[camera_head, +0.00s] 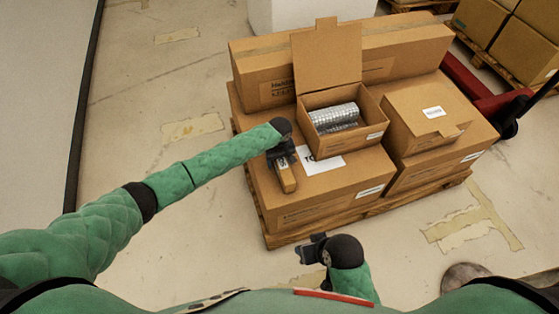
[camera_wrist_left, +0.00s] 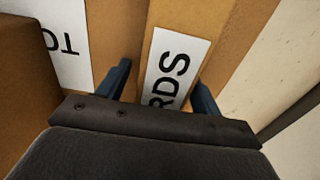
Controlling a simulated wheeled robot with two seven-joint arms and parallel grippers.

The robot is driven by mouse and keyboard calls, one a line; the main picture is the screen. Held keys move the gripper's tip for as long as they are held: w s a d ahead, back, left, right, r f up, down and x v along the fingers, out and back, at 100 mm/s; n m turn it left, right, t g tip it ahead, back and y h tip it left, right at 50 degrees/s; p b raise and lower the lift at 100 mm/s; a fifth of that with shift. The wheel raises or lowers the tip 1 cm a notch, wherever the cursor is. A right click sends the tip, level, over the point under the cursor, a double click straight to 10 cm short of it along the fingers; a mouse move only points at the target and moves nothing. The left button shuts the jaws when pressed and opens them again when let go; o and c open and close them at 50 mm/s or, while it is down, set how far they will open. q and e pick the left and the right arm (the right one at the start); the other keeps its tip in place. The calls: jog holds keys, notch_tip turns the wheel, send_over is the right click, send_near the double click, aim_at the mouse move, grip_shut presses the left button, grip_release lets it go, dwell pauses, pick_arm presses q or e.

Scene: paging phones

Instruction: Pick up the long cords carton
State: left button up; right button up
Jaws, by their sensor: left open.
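The long cords carton (camera_head: 286,178) is a small narrow brown box lying on top of a larger carton, near that carton's left side. In the left wrist view the cords carton (camera_wrist_left: 186,65) shows a white label with the letters "RDS". My left gripper (camera_head: 280,158) is over the carton's far end. In the left wrist view its two fingers (camera_wrist_left: 160,85) are apart, one on each side of the carton; I cannot tell whether they touch it. My right gripper (camera_head: 309,250) is low in front of the pallet, away from the carton, and its finger opening is unclear.
An open carton (camera_head: 314,102) holding a silvery roll stands behind and right of the cords carton. A closed carton (camera_head: 426,112) is farther right. A long carton (camera_head: 262,75) lies behind. All sit on a wooden pallet (camera_head: 290,237). The floor at left is clear.

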pick_arm(q)
jog(key=shift+f, duration=0.2)
jog(key=c, duration=1.3)
